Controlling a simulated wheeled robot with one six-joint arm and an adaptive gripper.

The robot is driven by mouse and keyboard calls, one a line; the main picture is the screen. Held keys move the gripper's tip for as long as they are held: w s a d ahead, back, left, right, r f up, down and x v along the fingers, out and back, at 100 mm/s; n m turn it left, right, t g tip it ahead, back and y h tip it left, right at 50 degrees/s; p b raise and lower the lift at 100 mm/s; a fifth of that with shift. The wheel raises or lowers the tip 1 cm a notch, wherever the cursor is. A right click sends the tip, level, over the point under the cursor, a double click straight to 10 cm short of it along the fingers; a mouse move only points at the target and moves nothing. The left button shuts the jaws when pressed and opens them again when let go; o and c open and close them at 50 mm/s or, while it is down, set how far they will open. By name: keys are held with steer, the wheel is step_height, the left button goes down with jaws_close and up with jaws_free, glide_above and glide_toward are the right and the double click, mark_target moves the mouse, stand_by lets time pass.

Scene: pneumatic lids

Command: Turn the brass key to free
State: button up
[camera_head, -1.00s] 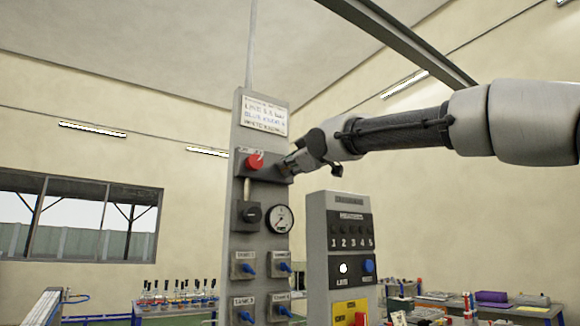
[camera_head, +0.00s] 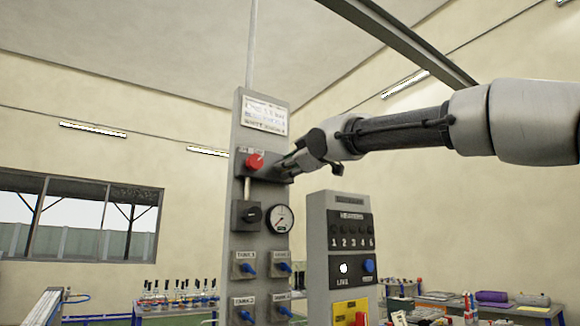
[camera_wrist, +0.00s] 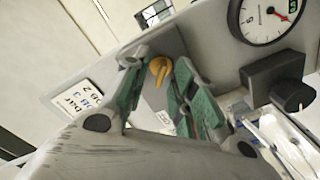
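The brass key (camera_wrist: 160,69) shows in the wrist view as a small yellow piece on the grey panel face. My gripper (camera_wrist: 157,80) has its two green-padded fingers apart, one on each side of the key. I see a gap between key and fingers, and cannot tell whether either touches it. In the head view my gripper (camera_head: 288,165) is at the tall grey panel (camera_head: 240,120), just right of the red knob (camera_head: 255,161). The key is not distinguishable there, behind my fingers.
A round gauge (camera_head: 280,219) and a black rotary switch (camera_head: 250,214) sit below my gripper, with several blue-handled valves (camera_head: 248,270) lower down. A grey control box (camera_head: 318,240) stands close on the right. Benches with tools are behind.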

steer(key=v, duration=1.2)
steer(key=s+d+f+m+g+h, duration=0.1)
steer(key=d+f+m+g+h, duration=0.25)
steer(key=f, duration=1.05)
steer(key=s+d+f+m+g+h, duration=0.1)
steer(key=d+f+m+g+h, duration=0.3)
steer(key=f, duration=0.9)
steer(key=s+d+f+m+g+h, duration=0.1)
steer(key=s+d+f+m, duration=0.3)
steer(key=s+d+f, duration=0.5)
steer(key=s+d+f+m+g+h, duration=0.1)
steer(key=s+d+f+m, duration=0.3)
steer(key=s+d+f, duration=0.6)
steer(key=d+f+g, duration=0.1)
steer(key=d+f, duration=0.3)
steer(key=shift+s+d, duration=0.15)
steer(key=shift+d, duration=0.1)
